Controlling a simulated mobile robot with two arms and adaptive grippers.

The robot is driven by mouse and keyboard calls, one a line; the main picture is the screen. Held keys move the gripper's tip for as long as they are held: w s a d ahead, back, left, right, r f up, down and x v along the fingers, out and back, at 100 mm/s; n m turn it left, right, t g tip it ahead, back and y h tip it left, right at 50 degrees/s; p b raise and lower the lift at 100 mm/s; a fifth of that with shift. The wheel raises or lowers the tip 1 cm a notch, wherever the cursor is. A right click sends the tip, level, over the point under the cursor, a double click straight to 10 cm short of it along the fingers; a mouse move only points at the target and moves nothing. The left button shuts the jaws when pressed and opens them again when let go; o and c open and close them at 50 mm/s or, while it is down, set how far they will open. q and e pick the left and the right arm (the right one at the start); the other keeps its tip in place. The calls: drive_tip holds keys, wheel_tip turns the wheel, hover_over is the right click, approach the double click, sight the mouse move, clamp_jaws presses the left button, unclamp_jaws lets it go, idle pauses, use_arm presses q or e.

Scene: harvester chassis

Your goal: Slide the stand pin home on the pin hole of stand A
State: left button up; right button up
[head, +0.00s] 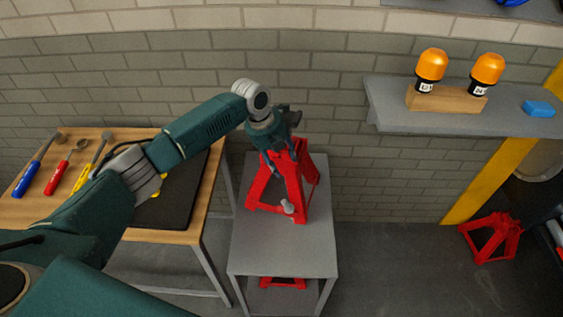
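A red stand (297,185) stands upright on the grey side table, below the middle of the head view. A small pale grey pin-like piece (287,207) shows low at the front of this stand; I cannot tell whether it lies loose or sits in the stand. My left gripper (275,155) is at the upper left of the stand, close to its top and partly in front of it. Dark parts overlap there, so its finger gap and any contact are unclear. The pin hole cannot be made out. My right gripper is not in view.
The grey side table (250,258) has bare room around the stand. A wooden bench (180,237) with tools (82,176) and a dark mat is at left. A wall shelf (400,120) with two orange beacons is at upper right. Another red stand (490,238) is on the floor.

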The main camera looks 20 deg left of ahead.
use_arm(q)
drive_tip(key=shift+w+r, duration=0.1)
drive_tip(key=shift+a, duration=0.1)
drive_tip(key=v, duration=1.2)
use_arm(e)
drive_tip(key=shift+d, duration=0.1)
use_arm(q)
drive_tip(key=shift+c, duration=0.2)
